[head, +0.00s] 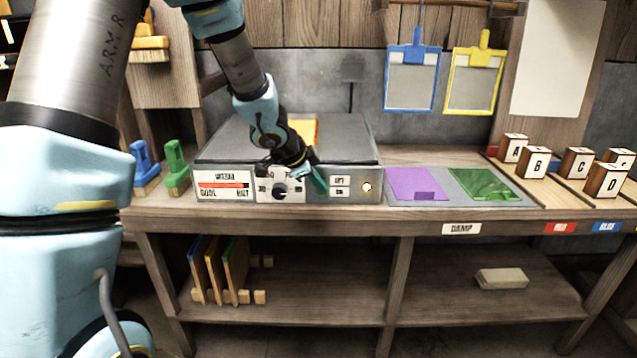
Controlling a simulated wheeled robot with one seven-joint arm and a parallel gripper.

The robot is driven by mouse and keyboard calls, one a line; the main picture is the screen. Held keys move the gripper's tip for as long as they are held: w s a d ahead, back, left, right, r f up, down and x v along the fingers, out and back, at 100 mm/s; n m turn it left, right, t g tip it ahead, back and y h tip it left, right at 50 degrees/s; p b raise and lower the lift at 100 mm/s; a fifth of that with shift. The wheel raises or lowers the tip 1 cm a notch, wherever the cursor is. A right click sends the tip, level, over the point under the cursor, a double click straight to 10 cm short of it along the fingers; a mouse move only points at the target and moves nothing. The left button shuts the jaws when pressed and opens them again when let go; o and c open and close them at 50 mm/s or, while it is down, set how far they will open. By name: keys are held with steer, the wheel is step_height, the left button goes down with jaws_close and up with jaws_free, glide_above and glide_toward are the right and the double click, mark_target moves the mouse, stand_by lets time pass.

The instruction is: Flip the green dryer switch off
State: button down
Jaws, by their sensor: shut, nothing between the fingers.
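The dryer (300,198) is a grey box with a dark flat top, standing on the bench. A green switch lever (319,182) shows on its front, left of two small labels, the upper reading like OFF and the lower like ON. My gripper (303,173) is shut and empty at the dryer's front, just left of the green lever. It partly hides the lever, and I cannot tell whether they touch or which way the lever is set. A small lamp (367,187) right of the labels looks bright.
A dial (280,192) and a COOL-HOT gauge (223,186) sit left of the switch. An orange sheet (303,129) lies on the dryer. Purple (413,184) and green (482,184) sheets lie to the right. Blue (144,165) and green (175,165) tools stand left.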

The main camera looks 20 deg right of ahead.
steer(key=shift+w+d+r, duration=0.1)
steer(key=shift+w+r, duration=0.05)
steer(key=shift+w, duration=0.05)
steer(key=shift+r+p, duration=0.1)
steer(key=shift+p, duration=0.2)
steer(key=shift+r+p, duration=0.65)
steer(key=shift+p, duration=0.1)
steer(key=shift+s, duration=0.15)
